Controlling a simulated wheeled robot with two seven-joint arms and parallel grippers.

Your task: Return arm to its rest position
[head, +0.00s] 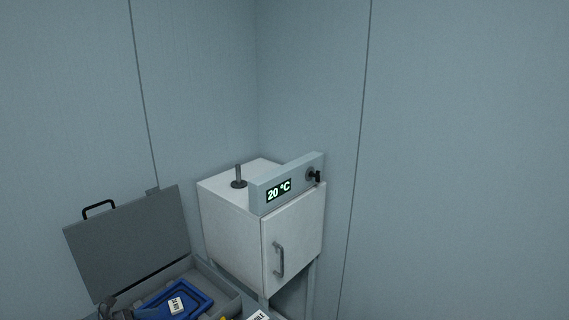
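Neither of my arms nor grippers can be made out in the head view. A white box-shaped oven (234,225) stands on a frame in the corner. Its front door (300,235) is shut and has a vertical grey handle (279,259). A panel on top has a lit display (279,190) reading 20 °C and a dark knob (314,176). A short metal post (238,177) on a dark round base stands on the oven's top.
An open grey case (133,240) with its lid raised is at lower left. It holds a blue item (190,302) with a white label and a dark object (108,308), cut off by the bottom edge. Plain walls close the corner behind; the right side is clear.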

